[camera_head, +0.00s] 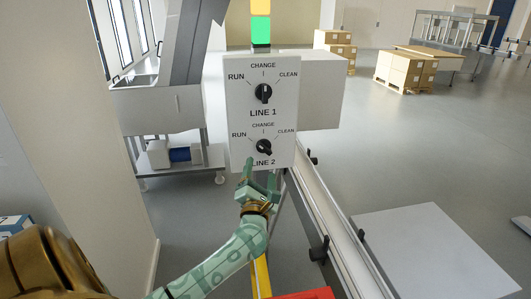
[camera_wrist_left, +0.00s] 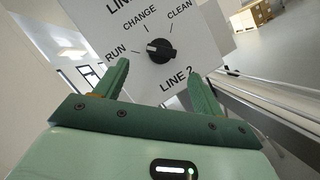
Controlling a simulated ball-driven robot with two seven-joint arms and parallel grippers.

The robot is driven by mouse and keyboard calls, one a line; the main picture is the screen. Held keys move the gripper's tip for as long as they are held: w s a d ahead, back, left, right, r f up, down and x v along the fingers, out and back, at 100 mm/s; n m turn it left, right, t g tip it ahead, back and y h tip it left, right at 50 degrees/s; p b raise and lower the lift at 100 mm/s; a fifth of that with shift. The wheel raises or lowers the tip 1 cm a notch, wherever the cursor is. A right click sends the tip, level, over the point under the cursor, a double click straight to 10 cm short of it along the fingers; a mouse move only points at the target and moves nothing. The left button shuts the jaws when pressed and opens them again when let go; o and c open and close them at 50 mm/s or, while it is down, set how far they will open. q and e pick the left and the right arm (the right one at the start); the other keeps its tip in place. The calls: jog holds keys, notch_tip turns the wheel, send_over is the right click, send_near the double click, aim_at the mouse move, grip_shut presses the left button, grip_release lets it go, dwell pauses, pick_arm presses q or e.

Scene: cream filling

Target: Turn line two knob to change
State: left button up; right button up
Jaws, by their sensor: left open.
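The line two knob (camera_head: 264,147) is a black rotary knob on the lower part of a white control panel (camera_head: 236,112), above the label LINE 2. RUN, CHANGE and CLEAN are printed around it. In the left wrist view the knob (camera_wrist_left: 161,50) has a light mark on its left side, facing RUN. My left gripper (camera_head: 262,175) is green, open and empty, just below and in front of the knob. In the left wrist view its two fingers (camera_wrist_left: 159,70) stand apart on either side below the knob, not touching it. My right gripper is not in view.
The line one knob (camera_head: 263,93) sits above on the same panel, pointing up at CHANGE. A yellow and green signal light (camera_head: 261,28) stands over the panel. A conveyor rail (camera_head: 318,205) runs below to the right.

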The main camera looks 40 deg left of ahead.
aim_at(264, 151)
pick_arm(q)
jog(key=x, duration=0.7)
jog(key=shift+w+d+f, duration=0.1)
jog(key=shift+d+f, duration=0.05)
jog(key=shift+f, duration=0.15)
jog(key=shift+w+a+r, duration=0.2)
jog(key=shift+w+a, duration=0.05)
jog(key=shift+a, duration=0.05)
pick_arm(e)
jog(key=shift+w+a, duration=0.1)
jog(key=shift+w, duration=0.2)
pick_arm(q)
jog(key=c, duration=1)
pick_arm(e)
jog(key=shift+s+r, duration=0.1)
